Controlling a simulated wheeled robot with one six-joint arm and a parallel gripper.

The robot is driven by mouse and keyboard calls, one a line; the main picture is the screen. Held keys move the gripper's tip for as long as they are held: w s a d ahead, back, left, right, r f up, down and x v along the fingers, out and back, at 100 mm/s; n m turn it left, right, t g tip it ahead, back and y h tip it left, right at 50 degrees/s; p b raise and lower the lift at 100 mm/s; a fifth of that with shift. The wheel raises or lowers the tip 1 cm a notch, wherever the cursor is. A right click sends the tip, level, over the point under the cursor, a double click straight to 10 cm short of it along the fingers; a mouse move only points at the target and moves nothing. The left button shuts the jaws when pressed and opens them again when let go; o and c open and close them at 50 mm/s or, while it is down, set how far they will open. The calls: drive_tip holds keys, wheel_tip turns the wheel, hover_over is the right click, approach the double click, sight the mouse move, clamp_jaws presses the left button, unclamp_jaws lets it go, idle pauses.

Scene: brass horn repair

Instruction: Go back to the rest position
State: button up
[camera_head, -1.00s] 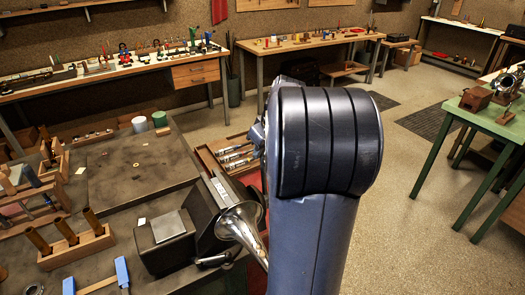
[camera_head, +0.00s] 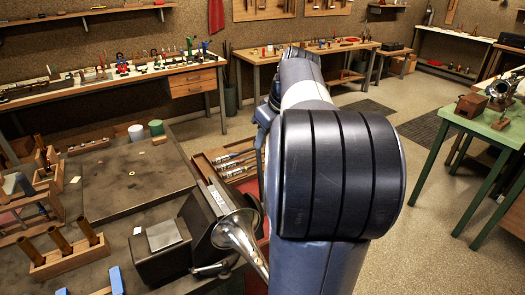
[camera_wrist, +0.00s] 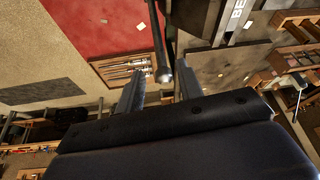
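My gripper (camera_wrist: 158,84) shows in the wrist view with its two fingers apart. A dark rod with a rounded end (camera_wrist: 161,72) shows between the fingers, with gaps on both sides; I see no finger closed on it. In the head view my raised arm fills the middle, and the gripper is hidden behind it. A silver horn bell (camera_head: 238,235) sits just left of my arm, beside a dark block (camera_head: 205,215) on the near bench.
The near bench (camera_head: 130,185) on the left holds a wooden rack with brass tubes (camera_head: 68,258). A wooden tray of tools (camera_head: 215,155) lies beyond the block. A green table (camera_head: 490,120) stands at right. Speckled floor (camera_head: 430,195) is open between arm and table.

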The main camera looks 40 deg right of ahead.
sight(260, 160)
drive_tip(key=shift+v, duration=1.1)
drive_tip(key=p+x, duration=0.1)
drive_tip(key=x, duration=1)
drive_tip(key=shift+s+a+r+m, duration=0.1)
drive_tip(key=shift+s+m, duration=0.2)
drive_tip(key=shift+s, duration=0.3)
drive_tip(key=shift+w, duration=0.1)
